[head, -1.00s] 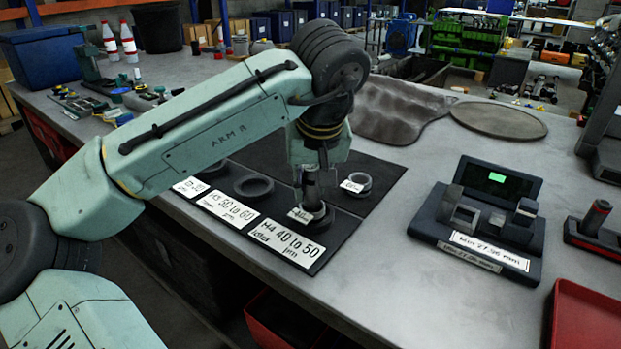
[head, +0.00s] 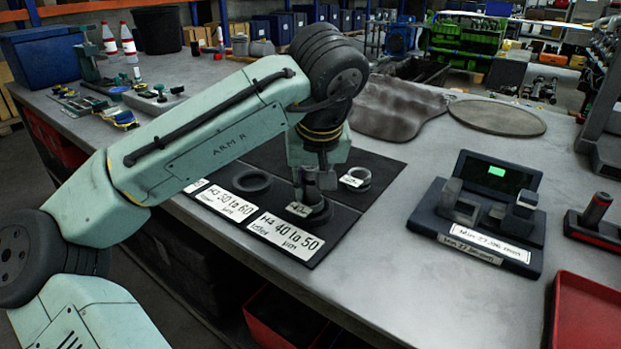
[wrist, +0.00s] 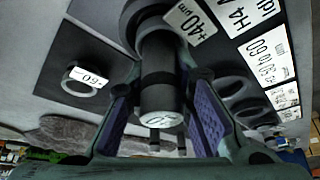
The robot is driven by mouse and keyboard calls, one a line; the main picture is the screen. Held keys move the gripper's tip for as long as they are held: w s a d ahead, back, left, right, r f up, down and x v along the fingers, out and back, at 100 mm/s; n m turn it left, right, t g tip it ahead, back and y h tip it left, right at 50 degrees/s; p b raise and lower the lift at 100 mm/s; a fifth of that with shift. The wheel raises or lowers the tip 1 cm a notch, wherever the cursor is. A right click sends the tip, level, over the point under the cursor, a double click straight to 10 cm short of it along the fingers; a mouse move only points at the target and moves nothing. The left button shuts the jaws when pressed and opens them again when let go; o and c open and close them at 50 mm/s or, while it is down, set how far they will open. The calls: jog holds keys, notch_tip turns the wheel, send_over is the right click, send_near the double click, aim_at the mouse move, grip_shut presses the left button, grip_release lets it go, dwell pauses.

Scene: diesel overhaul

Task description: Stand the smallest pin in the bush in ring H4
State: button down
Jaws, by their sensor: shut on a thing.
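My gripper (wrist: 162,112) is shut on a dark cylindrical pin (wrist: 157,78), whose pale marked end face points toward the wrist camera. In the wrist view the pin's far end meets a dark bush (wrist: 143,13) tagged +40 µm; how deep it sits is hidden. In the head view my gripper (head: 316,182) is low over this bush, which sits on the mat behind the H4 "40 to 50" label (head: 285,233). The pin looks about upright and in line with the bush. The ring around the bush is mostly hidden.
A bush tagged 60 (head: 355,179) stands to the right on the black mat (head: 345,222). An empty dark ring (head: 252,181) lies to the left behind the H3 label. A gauge stand (head: 480,213) with blocks and a red tray (head: 590,318) are farther right.

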aim_at(312, 169)
jog(key=shift+s+a+f+g, duration=0.1)
jog(key=shift+s+f+g, duration=0.1)
jog(key=shift+f, duration=0.4)
jog(key=shift+s+f+g, duration=0.1)
jog(key=shift+f+g, duration=0.1)
jog(key=shift+f, duration=0.35)
jog(key=c, duration=1.6)
grip_release()
jog(key=shift+c, duration=0.2)
jog(key=o, duration=0.3)
jog(key=shift+w+f, duration=0.3)
jog(key=shift+w, duration=0.05)
jog(key=shift+r, duration=0.1)
jog(key=shift+s+r, duration=0.1)
jog(key=shift+r, duration=0.05)
jog(key=v, duration=1.2)
